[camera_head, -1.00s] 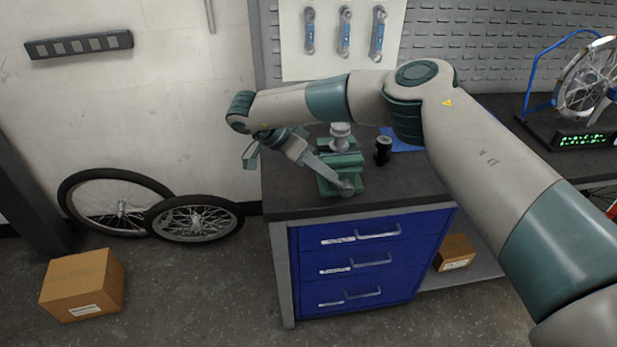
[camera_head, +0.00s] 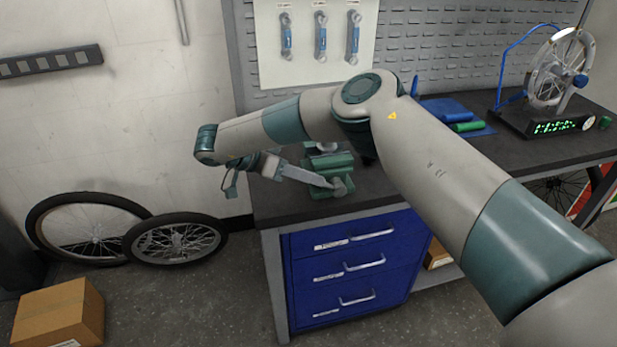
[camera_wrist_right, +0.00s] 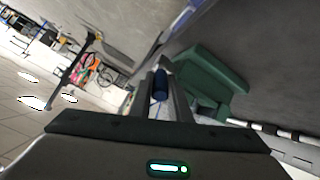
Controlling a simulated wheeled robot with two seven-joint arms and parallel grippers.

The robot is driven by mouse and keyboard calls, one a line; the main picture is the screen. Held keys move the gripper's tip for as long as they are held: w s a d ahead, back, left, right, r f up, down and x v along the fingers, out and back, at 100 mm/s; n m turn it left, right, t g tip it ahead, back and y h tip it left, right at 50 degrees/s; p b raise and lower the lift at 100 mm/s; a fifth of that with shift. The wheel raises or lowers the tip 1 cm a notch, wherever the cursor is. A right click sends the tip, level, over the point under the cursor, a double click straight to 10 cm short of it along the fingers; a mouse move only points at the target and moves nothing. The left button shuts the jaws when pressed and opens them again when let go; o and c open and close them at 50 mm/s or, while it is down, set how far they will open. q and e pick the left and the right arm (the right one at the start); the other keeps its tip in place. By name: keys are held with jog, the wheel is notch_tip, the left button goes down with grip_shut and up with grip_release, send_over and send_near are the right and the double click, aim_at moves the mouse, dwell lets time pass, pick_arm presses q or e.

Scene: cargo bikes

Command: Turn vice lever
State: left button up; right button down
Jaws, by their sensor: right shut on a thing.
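The green vice (camera_head: 330,168) stands on the dark workbench near its left front corner. A grey bar, which looks like the vice lever (camera_head: 310,178), runs from the front of the vice up and left to my right gripper (camera_head: 277,168). In the right wrist view my right gripper (camera_wrist_right: 165,92) is shut on a dark blue piece (camera_wrist_right: 160,84) that looks like the lever's end. The green vice body (camera_wrist_right: 213,78) shows just right of the fingers there. My right forearm hides part of the vice's far side. My left gripper is not in view.
The workbench (camera_head: 278,205) has blue drawers (camera_head: 350,255) below. A wheel truing stand (camera_head: 545,122) and a green roll (camera_head: 468,126) lie farther right. Several wrenches hang on a white panel (camera_head: 335,65). Wheels (camera_head: 175,240) and a cardboard box (camera_head: 60,315) stand on the floor at left.

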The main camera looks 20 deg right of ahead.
jog(key=c, duration=1.7)
grip_release()
jog(key=shift+f, duration=0.1)
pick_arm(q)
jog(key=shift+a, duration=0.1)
pick_arm(e)
jog(key=shift+o, duration=0.2)
jog(key=shift+a, duration=0.15)
